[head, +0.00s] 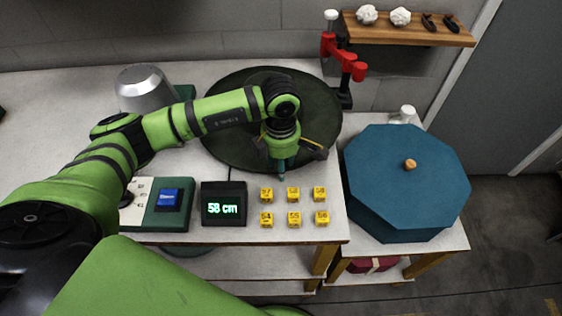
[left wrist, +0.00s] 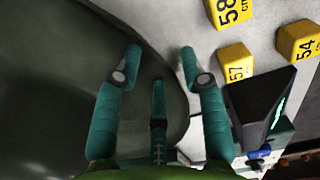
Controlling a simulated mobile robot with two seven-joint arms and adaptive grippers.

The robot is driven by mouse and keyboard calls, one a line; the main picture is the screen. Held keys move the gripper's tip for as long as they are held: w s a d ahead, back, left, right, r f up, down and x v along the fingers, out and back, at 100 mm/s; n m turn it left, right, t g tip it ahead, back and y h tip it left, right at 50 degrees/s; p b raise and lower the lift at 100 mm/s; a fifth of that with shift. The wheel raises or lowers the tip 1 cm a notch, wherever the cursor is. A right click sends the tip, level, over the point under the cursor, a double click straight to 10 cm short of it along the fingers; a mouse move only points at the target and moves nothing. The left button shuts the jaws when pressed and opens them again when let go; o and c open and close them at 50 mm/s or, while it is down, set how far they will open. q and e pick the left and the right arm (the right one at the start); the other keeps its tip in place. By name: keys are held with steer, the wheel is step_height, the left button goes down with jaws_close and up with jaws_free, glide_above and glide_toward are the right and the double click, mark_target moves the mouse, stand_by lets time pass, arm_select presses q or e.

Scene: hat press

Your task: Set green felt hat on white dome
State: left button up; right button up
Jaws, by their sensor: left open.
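The dark green felt hat (head: 225,140), a wide round shape, lies on the white table at the back centre; my left arm hides part of it. It also fills the left of the left wrist view (left wrist: 50,80). A pale grey, shiny dome (head: 145,90) stands to its left, its lower part behind my arm; no clearly white dome shows. My left gripper (head: 290,160) is open over the hat's front edge, teal fingers pointing down. In the left wrist view its spread fingers (left wrist: 160,65) hold nothing; whether they touch the brim I cannot tell. My right gripper is not in view.
Several yellow numbered cubes (head: 293,194) sit in front of the hat. A display (head: 223,208) reads 58 cm, beside a green panel with a blue button (head: 169,199). A blue octagonal box (head: 400,165) stands right. A red-armed stand (head: 345,60) and wooden shelf (head: 400,35) are behind.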

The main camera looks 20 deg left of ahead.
arm_select(q)
step_height(320, 180, up, 12)
stand_by(0.5)
steer(key=shift+s, duration=0.1)
